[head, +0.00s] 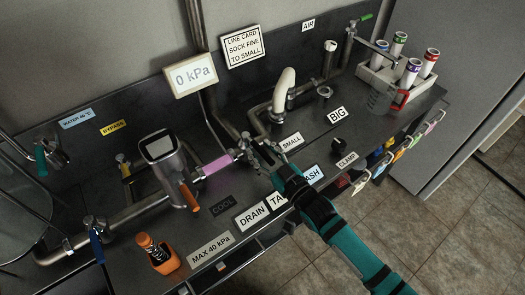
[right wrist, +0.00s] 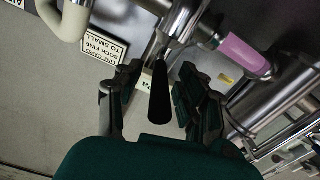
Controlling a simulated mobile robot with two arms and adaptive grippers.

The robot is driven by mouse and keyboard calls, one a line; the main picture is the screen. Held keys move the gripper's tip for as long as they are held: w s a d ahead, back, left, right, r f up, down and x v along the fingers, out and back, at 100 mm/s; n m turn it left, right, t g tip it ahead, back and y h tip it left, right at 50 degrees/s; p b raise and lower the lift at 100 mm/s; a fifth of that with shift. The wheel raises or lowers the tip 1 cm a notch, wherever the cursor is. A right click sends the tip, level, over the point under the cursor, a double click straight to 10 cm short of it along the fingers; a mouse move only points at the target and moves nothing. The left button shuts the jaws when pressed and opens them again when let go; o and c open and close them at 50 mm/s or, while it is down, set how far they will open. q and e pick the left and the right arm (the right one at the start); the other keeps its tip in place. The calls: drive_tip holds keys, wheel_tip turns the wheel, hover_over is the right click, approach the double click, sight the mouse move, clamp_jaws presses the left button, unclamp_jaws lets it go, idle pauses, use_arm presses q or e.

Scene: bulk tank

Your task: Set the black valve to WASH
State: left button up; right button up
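The black valve's handle (right wrist: 159,95) shows in the right wrist view, between the two fingers of my right gripper (right wrist: 158,78). The fingers are apart, with a gap on each side of the handle. In the head view my right gripper (head: 262,156) is at the pipe junction right of the pink sleeve and hides most of the valve. The DRAIN label (head: 252,216) is clear. The TANK label (head: 277,201) and WASH label (head: 314,174) are partly covered by my right arm. Which label the handle points to cannot be told. My left gripper is not in view.
A steel vessel with an orange handle (head: 189,196) stands left of the gripper. A pink sleeve (head: 218,164) is on the pipe. A cream hose elbow (head: 284,88) rises behind. A rack of tubes (head: 376,76) stands at the back right. A gauge reads 0 kPa (head: 190,76).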

clamp_jaws()
drive_tip(key=shift+d, duration=0.1)
idle(0.4)
